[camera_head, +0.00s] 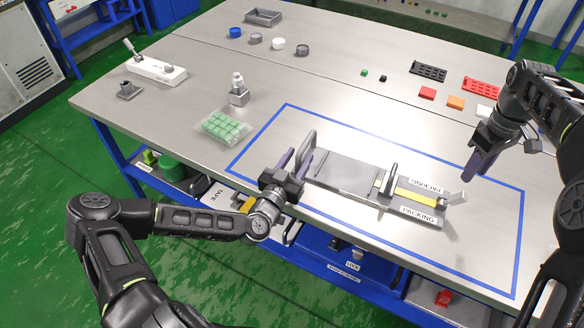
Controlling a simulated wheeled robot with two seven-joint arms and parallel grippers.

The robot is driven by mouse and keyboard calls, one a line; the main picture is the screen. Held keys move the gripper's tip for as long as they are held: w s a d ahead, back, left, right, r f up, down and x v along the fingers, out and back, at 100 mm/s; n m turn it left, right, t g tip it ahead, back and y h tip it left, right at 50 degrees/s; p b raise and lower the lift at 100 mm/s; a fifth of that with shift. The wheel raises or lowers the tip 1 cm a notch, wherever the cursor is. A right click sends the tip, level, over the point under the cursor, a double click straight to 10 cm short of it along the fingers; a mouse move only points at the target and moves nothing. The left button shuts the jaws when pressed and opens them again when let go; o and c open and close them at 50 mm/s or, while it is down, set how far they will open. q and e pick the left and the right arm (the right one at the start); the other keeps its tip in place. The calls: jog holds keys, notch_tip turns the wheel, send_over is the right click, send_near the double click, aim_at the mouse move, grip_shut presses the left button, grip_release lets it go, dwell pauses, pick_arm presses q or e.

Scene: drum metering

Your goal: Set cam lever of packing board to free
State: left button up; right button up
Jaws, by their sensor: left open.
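The packing board (350,174) is a grey plate lying inside the blue taped rectangle on the table. It has upright handles, a yellow strip (415,196) and PACKING labels at its right part. A small pale lever (455,198) sticks out at its right end and looks like the cam lever; its exact setting is hard to tell. My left gripper (294,160) is open at the board's left end, by the upright handle (307,154); contact cannot be told. My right gripper (476,160) hangs above and right of the lever, apart from it; its finger gap is unclear.
A bag of green cubes (226,126) and a metal fixture (238,90) stand left of the tape. A white switch strip (157,69) is farther left. Red (427,93) and orange (455,102) blocks and a black rack (428,71) lie behind the board.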

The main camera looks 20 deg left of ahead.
pick_arm(q)
jog(key=shift+w, duration=0.4)
jog(key=shift+c, duration=0.3)
grip_shut()
dwell(0.9)
